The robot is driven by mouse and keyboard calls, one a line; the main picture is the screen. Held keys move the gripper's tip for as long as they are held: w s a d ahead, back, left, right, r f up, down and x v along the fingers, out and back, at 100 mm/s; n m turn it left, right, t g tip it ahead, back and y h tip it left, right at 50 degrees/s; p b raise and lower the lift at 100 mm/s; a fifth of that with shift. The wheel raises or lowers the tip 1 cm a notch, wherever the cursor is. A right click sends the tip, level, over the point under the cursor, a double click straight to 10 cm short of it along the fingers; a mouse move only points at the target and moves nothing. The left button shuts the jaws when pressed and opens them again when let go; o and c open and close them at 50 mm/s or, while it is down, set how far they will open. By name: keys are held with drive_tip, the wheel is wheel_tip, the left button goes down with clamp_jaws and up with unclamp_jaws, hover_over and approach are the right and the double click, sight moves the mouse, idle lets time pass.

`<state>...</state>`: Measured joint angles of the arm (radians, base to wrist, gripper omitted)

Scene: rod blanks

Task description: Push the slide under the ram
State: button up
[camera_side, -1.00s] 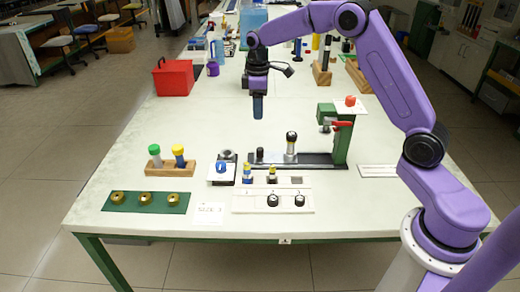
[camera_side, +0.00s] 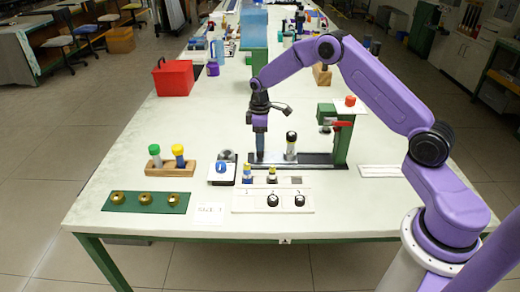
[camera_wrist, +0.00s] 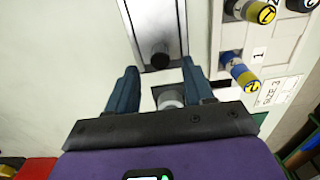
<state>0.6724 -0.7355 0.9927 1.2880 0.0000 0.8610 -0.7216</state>
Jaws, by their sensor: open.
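The slide track (camera_side: 320,164), a long dark strip, lies in the middle of the table and also shows as a silver strip in the wrist view (camera_wrist: 150,22). A black knob (camera_wrist: 160,56) stands at its left end; my gripper hides it in the side view. An upright silver rod with a black top (camera_side: 291,150) stands farther right on the track. The ram's green press (camera_side: 342,143), with a red lever, stands at the track's right end. My gripper (camera_side: 260,158) points down at the left end, fingers (camera_wrist: 160,88) open and empty, the knob just beyond them.
In front are a white panel (camera_side: 243,202) with knobs, a wooden rack (camera_side: 163,168) with green- and yellow-topped pieces, and a green strip (camera_side: 115,208) with brass rings. A red box (camera_side: 173,78) stands back left.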

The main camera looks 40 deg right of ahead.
sight(276, 155)
drive_tip(key=shift+f, duration=2.25)
clamp_jaws()
